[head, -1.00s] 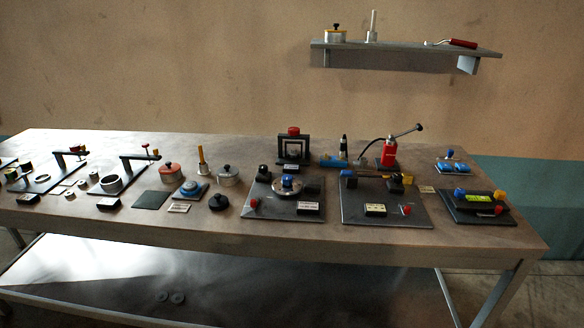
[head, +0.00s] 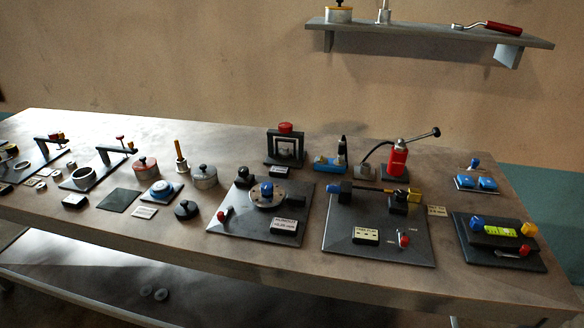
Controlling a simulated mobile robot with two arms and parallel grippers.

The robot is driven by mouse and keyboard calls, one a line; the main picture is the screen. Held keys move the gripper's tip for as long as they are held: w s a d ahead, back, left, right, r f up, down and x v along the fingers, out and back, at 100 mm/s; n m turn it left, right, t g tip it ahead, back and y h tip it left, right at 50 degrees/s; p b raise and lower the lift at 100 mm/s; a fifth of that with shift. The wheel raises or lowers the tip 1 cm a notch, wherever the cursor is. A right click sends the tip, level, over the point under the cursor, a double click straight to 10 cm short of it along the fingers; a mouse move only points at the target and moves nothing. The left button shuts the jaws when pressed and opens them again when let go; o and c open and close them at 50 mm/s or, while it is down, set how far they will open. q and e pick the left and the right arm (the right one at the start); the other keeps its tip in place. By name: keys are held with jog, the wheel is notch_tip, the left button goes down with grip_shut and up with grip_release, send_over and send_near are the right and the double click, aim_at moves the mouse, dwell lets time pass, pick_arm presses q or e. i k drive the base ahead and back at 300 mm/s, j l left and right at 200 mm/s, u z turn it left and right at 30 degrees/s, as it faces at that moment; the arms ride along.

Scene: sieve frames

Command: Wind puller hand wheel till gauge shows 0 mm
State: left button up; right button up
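Neither of my grippers is in view. I cannot tell for certain which station is the puller. One dark plate (head: 216,233) carries a round flange (head: 268,204) with a blue knob, a small red-knobbed handle (head: 223,216) and a label block (head: 285,227) with text too small to read. The dark plate to its right (head: 338,247) carries a horizontal rod (head: 368,189) between a blue-ended block and a black and yellow one. It also has a label block (head: 366,236) and a red-knobbed handle (head: 403,239). No gauge reading is legible.
A red hand pump (head: 397,160) with a lever, a black frame with a red top (head: 285,145) and a blue tray (head: 330,164) stand behind. Rings, pots and stands crowd the left. A wall shelf (head: 430,34) hangs above.

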aim_at(283, 128)
jog(key=i+u, duration=0.2)
jog(key=u, duration=0.2)
jog(key=i+u, duration=0.2)
jog(key=u, duration=0.2)
jog(key=i+u, duration=0.2)
jog(key=u, duration=0.2)
